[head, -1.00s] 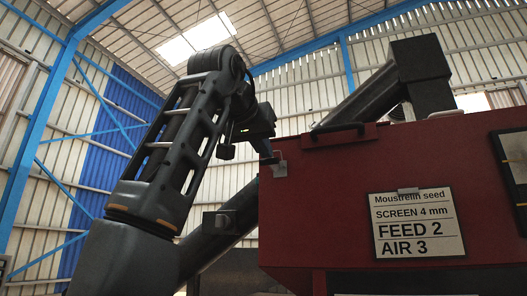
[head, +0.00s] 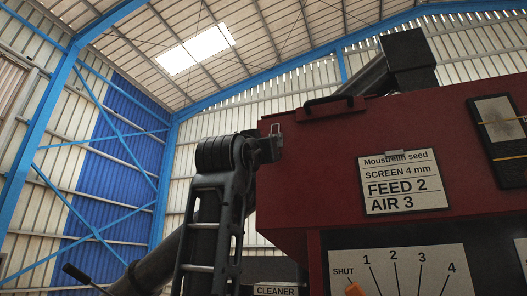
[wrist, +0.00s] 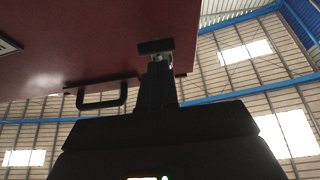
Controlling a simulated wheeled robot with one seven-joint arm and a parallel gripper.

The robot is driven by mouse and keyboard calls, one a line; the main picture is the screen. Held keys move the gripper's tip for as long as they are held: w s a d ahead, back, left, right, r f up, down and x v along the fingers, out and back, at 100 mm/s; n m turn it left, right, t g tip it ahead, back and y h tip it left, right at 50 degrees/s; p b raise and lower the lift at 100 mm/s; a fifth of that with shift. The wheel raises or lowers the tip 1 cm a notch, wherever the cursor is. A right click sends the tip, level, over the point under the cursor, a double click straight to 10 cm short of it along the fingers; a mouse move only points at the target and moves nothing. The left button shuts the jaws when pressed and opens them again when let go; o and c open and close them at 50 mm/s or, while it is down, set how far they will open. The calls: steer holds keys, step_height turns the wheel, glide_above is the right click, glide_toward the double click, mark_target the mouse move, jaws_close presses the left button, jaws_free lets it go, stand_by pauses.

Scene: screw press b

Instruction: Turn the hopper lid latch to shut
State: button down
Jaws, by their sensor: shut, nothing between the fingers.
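The red hopper (head: 310,170) fills the right half of the head view. A small pale metal latch (head: 276,129) sits at its upper left corner, beside the lid (head: 333,112) with its black handle. My gripper (head: 272,148) is at this corner, just below and left of the latch, and partly covers it. In the wrist view my gripper (wrist: 157,68) is shut and empty, its fingers reaching to a short dark crossbar (wrist: 156,46) with a bit of pale metal beneath, at the hopper's edge. I cannot tell whether the fingertips touch it.
The black lid handle (wrist: 102,96) is left of my fingers in the wrist view. A sign (head: 403,183) hangs on the hopper front, above a dial plate (head: 400,272) marked SHUT and with numbers. A dark chute (head: 408,62) rises behind.

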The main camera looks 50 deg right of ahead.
steer(key=shift+w+d+f+b, duration=0.2)
steer(key=shift+d+f+b, duration=0.15)
steer(key=shift+d+f, duration=0.2)
stand_by(0.4)
